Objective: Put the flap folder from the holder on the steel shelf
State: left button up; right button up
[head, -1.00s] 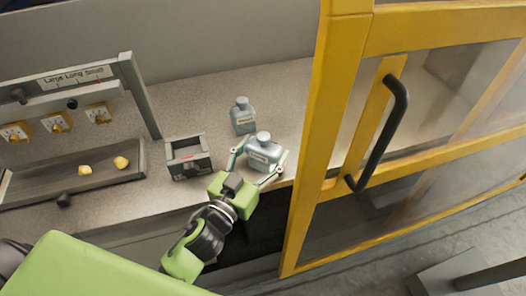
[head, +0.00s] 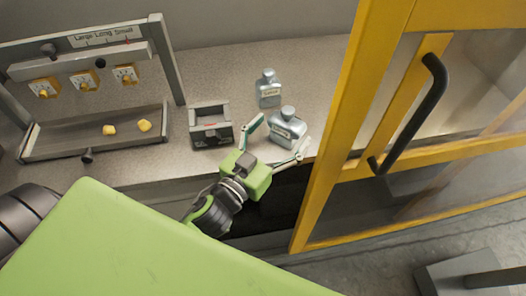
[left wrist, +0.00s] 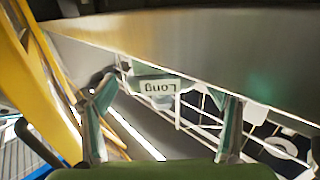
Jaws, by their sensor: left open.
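My left gripper (head: 283,132) is open at the front of the speckled grey counter. Its fingers reach toward the nearer of two grey, bottle-shaped pieces with labels. This nearer piece (head: 288,128) stands on the counter between or just beyond the fingertips; contact cannot be told. The other grey piece (head: 268,90) stands behind it. In the left wrist view, the open left gripper (left wrist: 163,110) has an upside-down "Long" label (left wrist: 157,87) between its fingers. I cannot tell which piece is the flap folder, or which surface is the steel shelf. My right gripper is not in view.
A small grey open box (head: 211,128) stands left of the pieces. Farther left is a tray (head: 85,148) with two yellow bits, below a panel of yellow-plated knobs (head: 85,84). A yellow-framed door (head: 345,125) with a black handle (head: 412,112) stands close on the right.

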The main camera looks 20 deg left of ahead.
pick_arm(q)
jog(key=s+a+b, duration=0.1)
jog(key=s+b, duration=0.1)
jog(key=s, duration=0.7)
jog(key=shift+s+a, duration=0.15)
jog(key=shift+a, duration=0.25)
dwell(0.6)
